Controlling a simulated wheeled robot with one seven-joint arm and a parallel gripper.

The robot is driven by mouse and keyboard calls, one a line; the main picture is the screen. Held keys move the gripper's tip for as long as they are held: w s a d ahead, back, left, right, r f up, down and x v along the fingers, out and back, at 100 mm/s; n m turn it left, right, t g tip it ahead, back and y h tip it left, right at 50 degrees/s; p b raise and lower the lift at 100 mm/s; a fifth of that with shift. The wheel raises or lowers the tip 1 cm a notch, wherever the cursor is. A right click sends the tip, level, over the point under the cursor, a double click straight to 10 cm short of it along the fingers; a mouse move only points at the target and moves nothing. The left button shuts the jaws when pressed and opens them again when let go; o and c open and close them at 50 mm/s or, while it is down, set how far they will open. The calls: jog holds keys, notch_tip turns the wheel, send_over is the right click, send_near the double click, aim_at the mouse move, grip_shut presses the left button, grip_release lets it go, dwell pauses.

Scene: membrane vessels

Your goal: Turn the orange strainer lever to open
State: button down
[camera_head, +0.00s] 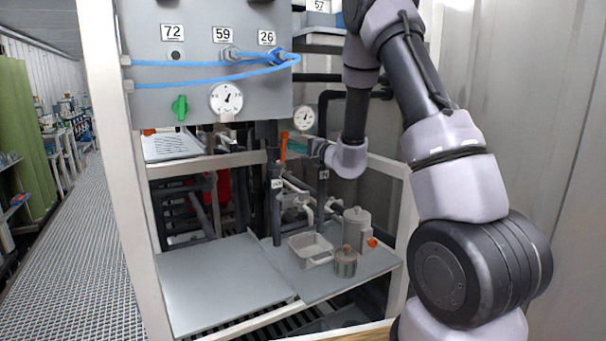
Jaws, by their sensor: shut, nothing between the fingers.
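An orange lever (284,147) stands upright on the dark vertical pipework behind the shelf, below the grey panel's right end. My gripper (311,148) is just to the right of this lever and points left toward it. Its fingers are small and partly lost against the dark pipes, and they hold nothing. I cannot tell whether the fingertips touch the lever. The strainer body under the lever is hard to make out among the pipes.
A grey shelf (220,278) holds a light square tray (306,242), a small jar (345,264) and a lidded canister (357,226). A round gauge (304,118) sits behind my gripper. The grey panel (200,40) carries blue hoses. The shelf's left half is clear.

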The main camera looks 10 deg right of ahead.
jog(key=shift+s+a+r+n, duration=0.1)
jog(key=shift+a+n, duration=0.15)
jog(key=shift+n, duration=0.05)
jog(key=shift+d, duration=0.1)
dwell(0.4)
